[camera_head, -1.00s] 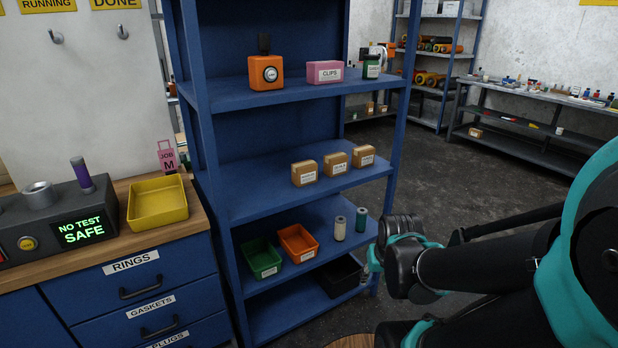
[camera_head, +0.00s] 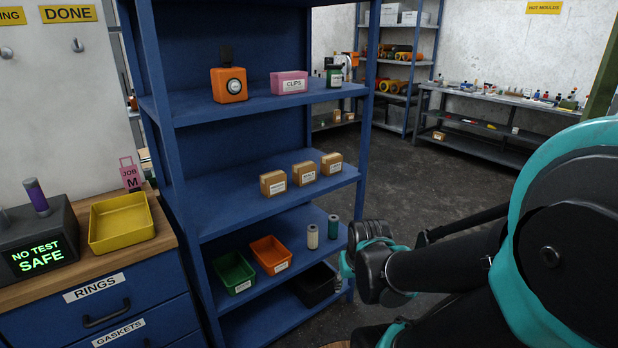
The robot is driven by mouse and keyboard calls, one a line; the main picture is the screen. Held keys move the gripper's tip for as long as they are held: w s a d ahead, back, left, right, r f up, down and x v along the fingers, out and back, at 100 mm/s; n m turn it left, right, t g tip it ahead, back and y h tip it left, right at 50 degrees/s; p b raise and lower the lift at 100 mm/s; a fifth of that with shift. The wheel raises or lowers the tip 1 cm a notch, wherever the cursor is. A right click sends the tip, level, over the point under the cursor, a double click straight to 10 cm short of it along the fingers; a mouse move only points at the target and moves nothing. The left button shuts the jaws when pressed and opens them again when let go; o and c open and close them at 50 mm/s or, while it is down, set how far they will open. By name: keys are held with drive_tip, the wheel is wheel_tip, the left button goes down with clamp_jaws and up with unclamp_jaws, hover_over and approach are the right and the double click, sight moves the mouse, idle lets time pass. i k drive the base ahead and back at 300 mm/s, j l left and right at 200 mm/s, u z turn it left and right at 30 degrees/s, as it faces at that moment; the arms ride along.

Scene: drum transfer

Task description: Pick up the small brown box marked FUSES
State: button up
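Three small brown boxes stand in a row on the middle shelf of the blue rack: a left one (camera_head: 273,183), a middle one (camera_head: 304,173) and a right one (camera_head: 331,164). Each has a white label on its front, too small to read, so I cannot tell which is marked FUSES. My arm comes in from the right. Its folded dark and teal parts (camera_head: 370,255) are in front of and below the boxes, to the right of the rack's lower shelves, apart from the boxes. I cannot make out the gripper's fingers or anything held.
The blue rack (camera_head: 232,200) also holds an orange device (camera_head: 229,84), a pink CLIPS box (camera_head: 289,83) and a green bottle (camera_head: 334,76) above. Below are green (camera_head: 234,273) and orange (camera_head: 272,255) bins and two cylinders. A workbench with a yellow tray (camera_head: 121,222) stands left. Floor behind is open.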

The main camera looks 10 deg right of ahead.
sight(331, 164)
drive_tip(key=l+u, duration=0.4)
drive_tip(key=l, duration=1.2)
drive_tip(key=j, duration=0.3)
drive_tip(key=i+j, duration=0.15)
drive_tip(key=k+l, duration=0.1)
drive_tip(key=l, duration=0.45)
